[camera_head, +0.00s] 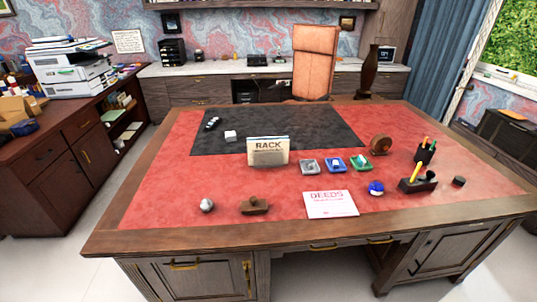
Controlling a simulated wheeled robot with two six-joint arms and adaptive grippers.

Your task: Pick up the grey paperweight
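A round, shiny grey ball, which looks like the grey paperweight (207,205), rests on the red leather of the desk (160,238) at the front left, a little back from the wooden edge. Nothing covers it. Neither my left nor my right gripper is in view.
A brown wooden block (254,207) sits right of the ball. A pink sheet marked DEEDS (331,204), a blue ball (376,188), a RACK holder (268,151) and several small trays stand farther right. The red leather around the ball is clear.

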